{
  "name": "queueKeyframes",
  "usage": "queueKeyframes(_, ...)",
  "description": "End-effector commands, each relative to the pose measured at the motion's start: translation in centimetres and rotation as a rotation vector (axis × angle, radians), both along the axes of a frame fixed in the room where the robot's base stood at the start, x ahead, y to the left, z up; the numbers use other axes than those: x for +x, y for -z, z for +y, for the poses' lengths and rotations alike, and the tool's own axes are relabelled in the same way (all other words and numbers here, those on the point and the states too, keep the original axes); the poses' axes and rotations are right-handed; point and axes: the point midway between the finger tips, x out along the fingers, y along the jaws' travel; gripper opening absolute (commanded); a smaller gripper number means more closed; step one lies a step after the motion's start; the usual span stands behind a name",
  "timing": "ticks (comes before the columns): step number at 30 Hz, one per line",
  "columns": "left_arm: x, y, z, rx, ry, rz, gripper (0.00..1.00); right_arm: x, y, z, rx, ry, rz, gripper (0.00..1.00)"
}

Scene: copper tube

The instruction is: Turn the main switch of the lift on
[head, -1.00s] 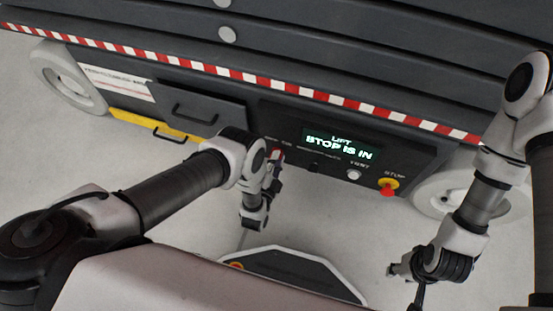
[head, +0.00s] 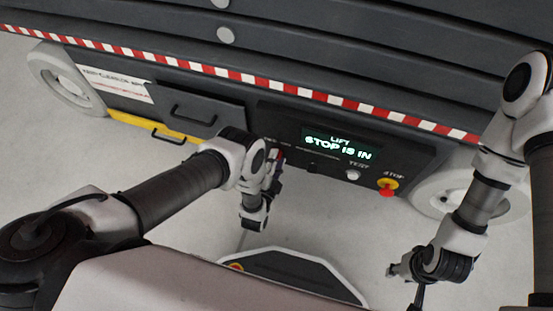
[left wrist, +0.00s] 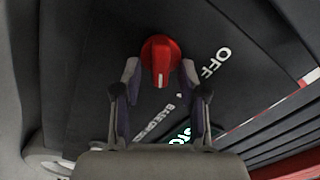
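The main switch is a red round knob with a raised grip and a white mark; in the left wrist view the knob (left wrist: 160,58) sits on the dark panel, its mark pointing down the picture. The word OFF (left wrist: 216,63) is printed to its right. My left gripper (left wrist: 160,72) is open, with one fingertip on each side of the knob and narrow gaps showing. In the head view my left gripper (head: 274,165) is at the panel's left end, mostly covering the switch. My right gripper (head: 392,270) hangs away from the lift; its fingers are too small to judge.
The lift's display (head: 340,146) reads "LIFT STOP IS IN". A drawer (head: 200,107) with a handle is left of the panel. The floor in front is clear.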

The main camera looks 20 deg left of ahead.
Motion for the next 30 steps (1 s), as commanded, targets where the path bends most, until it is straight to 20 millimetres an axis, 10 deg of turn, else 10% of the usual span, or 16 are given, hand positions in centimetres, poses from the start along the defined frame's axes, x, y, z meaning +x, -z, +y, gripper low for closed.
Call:
queueKeyframes(18, 0.1, -9.7, -0.1, 0.000, 0.002, -0.001, 0.42, 0.0, 0.0, 0.0, 0.000, 0.000, 0.000, 0.40)
queueKeyframes(30, 0.0, -10.0, 0.0, -0.022, 0.000, 0.001, 0.42, 0.0, 0.0, 0.0, 0.000, 0.000, 0.000, 0.40)
